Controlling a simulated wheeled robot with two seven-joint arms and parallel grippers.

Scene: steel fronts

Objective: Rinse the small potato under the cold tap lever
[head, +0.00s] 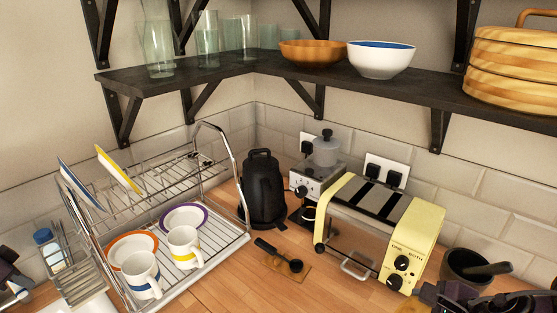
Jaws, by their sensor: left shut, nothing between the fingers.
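No potato, tap or tap lever can be made out in the head view. My left gripper (17,290) shows at the lower left edge, partly cut off, beside the dish rack. It is shut and empty. Dark parts of my right arm and gripper (450,296) show at the lower right edge, in front of the mortar. The right fingers are not clear enough to tell open from shut.
A wire dish rack (236,232) holds plates and mugs. A bottle with a blue cap (52,252) stands left of it. A black kettle (263,190), cream toaster (416,243) and dark mortar (462,270) stand along the wall. A dark shelf (180,84) hangs above.

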